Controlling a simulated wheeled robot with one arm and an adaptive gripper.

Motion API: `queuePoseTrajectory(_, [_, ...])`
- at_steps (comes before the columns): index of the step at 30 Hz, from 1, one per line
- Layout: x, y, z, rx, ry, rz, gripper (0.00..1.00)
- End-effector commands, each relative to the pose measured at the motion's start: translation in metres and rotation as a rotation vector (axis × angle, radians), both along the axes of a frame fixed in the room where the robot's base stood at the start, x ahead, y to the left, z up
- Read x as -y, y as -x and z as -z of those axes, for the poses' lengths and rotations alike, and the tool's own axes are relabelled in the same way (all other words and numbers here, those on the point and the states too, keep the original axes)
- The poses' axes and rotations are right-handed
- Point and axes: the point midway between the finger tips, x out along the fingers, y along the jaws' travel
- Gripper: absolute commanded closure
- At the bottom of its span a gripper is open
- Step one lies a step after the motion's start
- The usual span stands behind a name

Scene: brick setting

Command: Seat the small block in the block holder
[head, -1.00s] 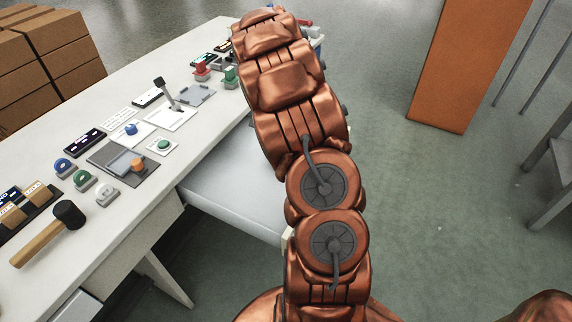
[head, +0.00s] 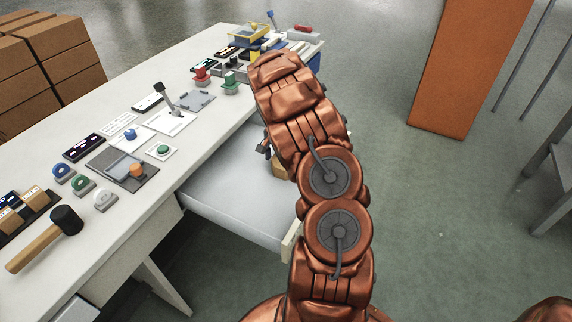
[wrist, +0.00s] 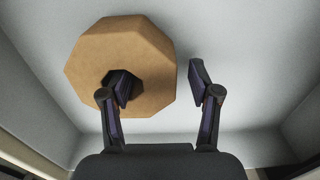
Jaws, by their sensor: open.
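A tan octagonal wooden block (wrist: 150,45) with a dark middle, apparently a hole, lies in the open drawer (head: 225,195). A small tan part of it (head: 280,169) shows beside my arm in the head view. My gripper (wrist: 162,82) is open and empty. In the wrist view its left finger overlaps the block's dark middle and its right finger is past the block's right edge. I cannot tell whether it touches the block. In the head view only dark bits of my gripper (head: 264,146) show. I cannot make out the block holder with certainty.
The white worktable (head: 125,210) carries a mallet (head: 58,235), a dark rack with tan pieces (head: 30,212), buttons, a lever (head: 165,97) and a yellow stand (head: 248,36). Drawer walls surround my gripper. Cardboard boxes (head: 50,60) stand left and an orange panel (head: 468,70) right.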

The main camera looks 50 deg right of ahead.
Motion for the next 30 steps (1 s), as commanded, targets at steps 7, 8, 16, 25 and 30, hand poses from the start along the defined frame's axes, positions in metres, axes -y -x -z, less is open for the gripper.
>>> queuePoseTrajectory(7, [0.0003, 0.0007, 0.0159, -0.001, 0.000, 0.000, 0.38])
queuePoseTrajectory(8, [0.0003, 0.0007, 0.0158, 0.000, 0.001, 0.000, 0.38])
queuePoseTrajectory(16, [0.0004, 0.0007, 0.0156, 0.000, 0.001, 0.000, 0.57])
queuePoseTrajectory(25, [0.0004, 0.0007, 0.0157, 0.000, 0.001, 0.000, 0.88])
queuePoseTrajectory(30, [0.0004, 0.0008, 0.0157, 0.000, 0.000, 0.001, 1.00])
